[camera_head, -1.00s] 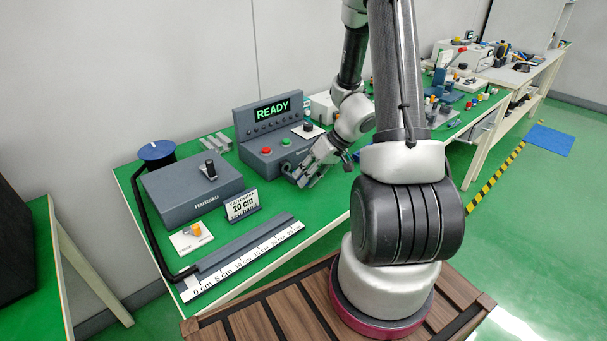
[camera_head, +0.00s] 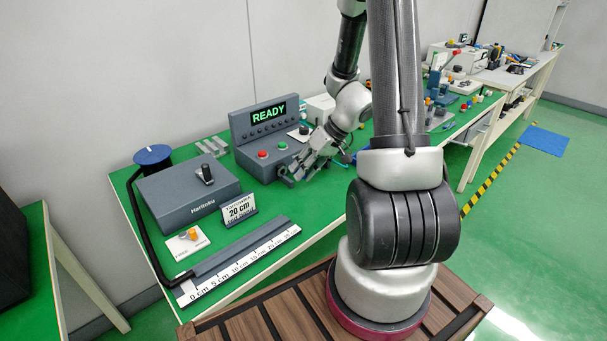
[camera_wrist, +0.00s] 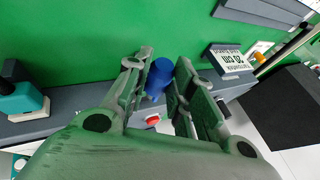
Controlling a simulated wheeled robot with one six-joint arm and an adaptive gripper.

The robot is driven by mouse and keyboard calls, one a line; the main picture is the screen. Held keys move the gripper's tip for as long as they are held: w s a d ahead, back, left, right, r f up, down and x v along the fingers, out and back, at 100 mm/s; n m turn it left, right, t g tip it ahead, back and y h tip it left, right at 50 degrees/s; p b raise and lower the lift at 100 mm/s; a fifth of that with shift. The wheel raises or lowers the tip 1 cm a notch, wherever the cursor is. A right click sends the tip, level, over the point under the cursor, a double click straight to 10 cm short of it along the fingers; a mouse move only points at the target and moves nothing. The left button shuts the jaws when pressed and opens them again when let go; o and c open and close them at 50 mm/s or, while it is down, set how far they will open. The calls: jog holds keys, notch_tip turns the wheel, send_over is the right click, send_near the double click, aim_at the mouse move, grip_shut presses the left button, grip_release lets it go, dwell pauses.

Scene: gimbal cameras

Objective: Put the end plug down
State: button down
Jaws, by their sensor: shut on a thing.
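The end plug appears to be the blue cylinder (camera_wrist: 158,77) between my fingertips in the wrist view. My gripper (camera_wrist: 158,72) is shut on it. In the head view my gripper (camera_head: 290,177) is at the front right of the grey console with the READY display (camera_head: 268,113), over the green bench top (camera_head: 300,208). The plug cannot be made out there. Whether the plug touches the bench is not clear.
A grey ruler rail with a cm scale (camera_head: 238,262) and a "20 cm" sign (camera_head: 240,209) lie to the left. A grey box (camera_head: 188,192) and a blue-topped spool (camera_head: 153,155) stand farther left. Green bench top between the sign and my gripper is clear.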

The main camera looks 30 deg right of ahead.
jog(key=shift+r, duration=0.1)
dwell(0.6)
jog(key=shift+m+t, duration=0.3)
jog(key=shift+m, duration=0.2)
jog(key=w+a+r, duration=0.1)
jog(key=w+r, duration=0.1)
jog(key=w, duration=0.1)
jog(key=w+a+r, duration=0.2)
jog(key=w, duration=0.2)
jog(key=w+a+r, duration=0.1)
jog(key=w+r, duration=0.1)
jog(key=w, duration=0.1)
jog(key=shift+w+a+r, duration=0.2)
jog(key=shift+a+r, duration=0.1)
jog(key=shift+r, duration=0.1)
jog(key=a, duration=0.2)
jog(key=a+r, duration=0.1)
jog(key=shift+w+a+n, duration=0.1)
jog(key=shift+w+n, duration=0.2)
jog(key=shift+n, duration=0.1)
jog(key=shift+a, duration=0.2)
